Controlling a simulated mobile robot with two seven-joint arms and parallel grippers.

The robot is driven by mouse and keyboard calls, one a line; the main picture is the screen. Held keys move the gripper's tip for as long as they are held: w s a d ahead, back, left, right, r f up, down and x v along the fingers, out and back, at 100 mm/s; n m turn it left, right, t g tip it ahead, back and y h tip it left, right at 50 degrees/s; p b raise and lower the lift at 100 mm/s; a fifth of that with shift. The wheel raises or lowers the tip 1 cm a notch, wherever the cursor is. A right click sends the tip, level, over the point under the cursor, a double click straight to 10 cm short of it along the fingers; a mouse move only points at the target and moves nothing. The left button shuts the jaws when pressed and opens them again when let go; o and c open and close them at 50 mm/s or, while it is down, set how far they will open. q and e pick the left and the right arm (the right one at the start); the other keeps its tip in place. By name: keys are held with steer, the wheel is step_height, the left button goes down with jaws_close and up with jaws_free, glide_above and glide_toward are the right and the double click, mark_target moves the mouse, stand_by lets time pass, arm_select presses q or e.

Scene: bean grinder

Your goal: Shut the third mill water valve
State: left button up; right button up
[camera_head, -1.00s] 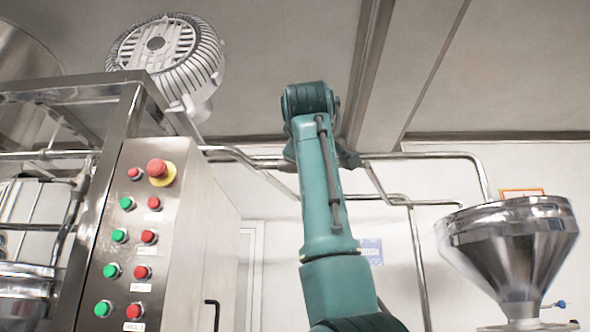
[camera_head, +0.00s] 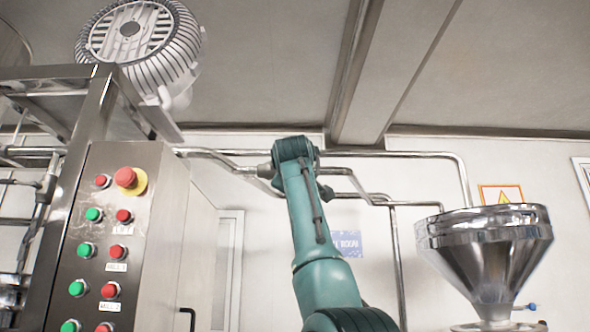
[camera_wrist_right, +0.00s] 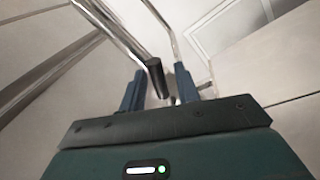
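In the right wrist view, my right gripper (camera_wrist_right: 160,72) has its two blue fingers apart. The black end of a bar-like handle (camera_wrist_right: 157,79), which may be a valve lever, shows between the fingers; I cannot tell whether they touch it. In the head view, my teal right arm rises in the middle in front of the wall pipes (camera_head: 418,155), and its gripper cannot be made out. A small valve with a blue handle (camera_head: 531,307) is beside the base of the steel hopper (camera_head: 487,255). I cannot tell which valve is the third mill's. My left gripper is not in view.
Steel pipes (camera_wrist_right: 115,32) also cross the right wrist view.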

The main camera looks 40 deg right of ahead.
jaws_close()
stand_by(0.3)
stand_by(0.3)
